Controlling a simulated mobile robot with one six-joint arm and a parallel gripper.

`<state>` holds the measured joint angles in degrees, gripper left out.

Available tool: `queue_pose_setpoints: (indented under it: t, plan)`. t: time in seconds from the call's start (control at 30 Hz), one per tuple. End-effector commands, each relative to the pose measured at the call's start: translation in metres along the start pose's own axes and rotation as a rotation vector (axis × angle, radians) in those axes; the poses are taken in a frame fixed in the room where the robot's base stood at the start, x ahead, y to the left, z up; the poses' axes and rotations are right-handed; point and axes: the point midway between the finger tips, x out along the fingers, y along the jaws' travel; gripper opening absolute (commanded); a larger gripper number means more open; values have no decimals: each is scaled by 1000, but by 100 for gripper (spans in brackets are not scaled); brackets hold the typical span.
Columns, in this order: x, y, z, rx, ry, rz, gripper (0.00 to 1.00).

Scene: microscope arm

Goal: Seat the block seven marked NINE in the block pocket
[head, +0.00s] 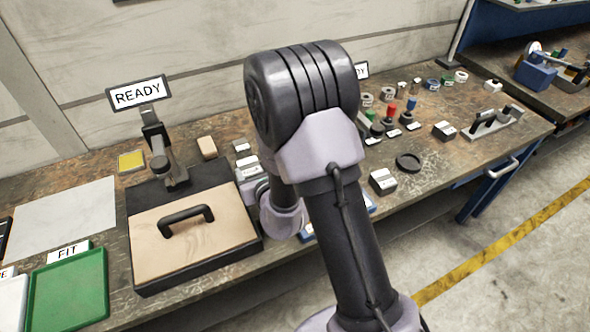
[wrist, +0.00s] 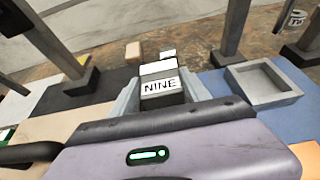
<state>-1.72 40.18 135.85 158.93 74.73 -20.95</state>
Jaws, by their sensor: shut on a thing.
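The block marked NINE (wrist: 160,87) is in the wrist view, a grey block with a white label and a pale top. My gripper (wrist: 160,98) is shut on it, with a light grey finger on each side. A square, grey, open-topped pocket (wrist: 264,81) sits on a blue surface to the right of the block and looks empty. The block is apart from the pocket. The block's underside is hidden, so I cannot tell its height. In the head view my arm hides the pocket and most of my gripper.
Dark posts (wrist: 231,30) stand behind the pocket in the wrist view. A black-edged case with a handled wooden lid (head: 192,236) lies left of my arm. A green FIT tray (head: 68,290) is farther left. Several small labelled parts and a black ring (head: 408,162) are at right.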

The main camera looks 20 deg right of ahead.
Motion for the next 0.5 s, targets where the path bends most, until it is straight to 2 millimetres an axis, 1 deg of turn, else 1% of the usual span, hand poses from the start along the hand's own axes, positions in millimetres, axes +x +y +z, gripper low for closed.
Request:
queue_pose_setpoints:
  t: [0.07,0.13,0.27,0.37,0.5]
  plan:
    - [1,-8,2,2,-6,-3,0]
    - [1,-20,1,3,-6,-5,0]
    - [2,-50,1,3,-8,-6,0]
    - [2,-77,0,4,-8,-8,0]
    - [1,-119,0,2,-8,-8,0]
